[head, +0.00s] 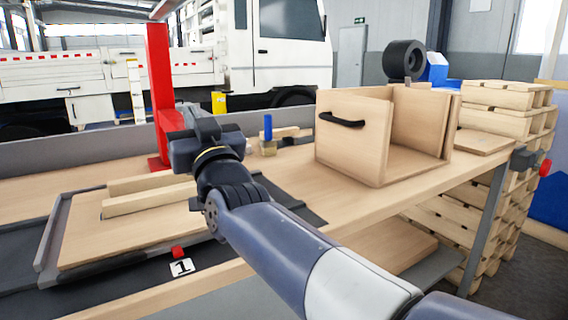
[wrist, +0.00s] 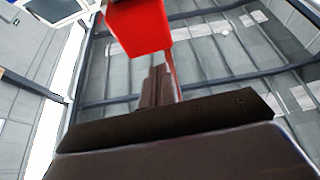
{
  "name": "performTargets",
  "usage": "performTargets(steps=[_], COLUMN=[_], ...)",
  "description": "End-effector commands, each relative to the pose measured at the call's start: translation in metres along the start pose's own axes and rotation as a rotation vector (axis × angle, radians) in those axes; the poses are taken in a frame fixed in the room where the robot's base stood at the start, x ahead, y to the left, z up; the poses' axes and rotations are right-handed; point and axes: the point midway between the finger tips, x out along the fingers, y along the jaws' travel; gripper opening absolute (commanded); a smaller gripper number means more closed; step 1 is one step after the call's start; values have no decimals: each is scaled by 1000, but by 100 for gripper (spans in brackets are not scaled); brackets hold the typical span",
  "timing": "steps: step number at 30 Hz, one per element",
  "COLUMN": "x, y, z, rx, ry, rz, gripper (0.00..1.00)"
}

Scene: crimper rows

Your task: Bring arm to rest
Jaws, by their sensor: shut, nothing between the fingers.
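My gripper (head: 192,112) is raised above the workbench (head: 365,208), beside the red post (head: 158,80) in the head view. In the wrist view its dark fingers (wrist: 159,86) are together and empty, pointing up toward the roof. The red post's upper part (wrist: 138,27) shows just beyond the fingers; I cannot tell the exact gap. My arm reaches from the lower right across the front of the bench and hides part of it.
A wooden tray board with bars (head: 150,200) lies at the left, near a card marked 1 (head: 181,267). An open wooden box (head: 352,148) with a black handle stands at the right. A blue peg (head: 268,127) stands behind my gripper. Stacked pallets (head: 500,130) are beyond the bench.

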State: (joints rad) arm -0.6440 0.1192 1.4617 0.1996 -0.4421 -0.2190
Motion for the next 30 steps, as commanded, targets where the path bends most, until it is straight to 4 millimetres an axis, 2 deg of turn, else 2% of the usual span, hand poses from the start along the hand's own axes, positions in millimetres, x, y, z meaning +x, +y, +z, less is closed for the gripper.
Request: performTargets(steps=[1,6,15,30], x=[2,0,0,1], y=[0,1,1,1], z=[-20,-39,-66,-98], rx=[0,0,0,1], ry=[7,5,-19,-110], rz=[1,1,0,1], gripper=[0,0,0,0])
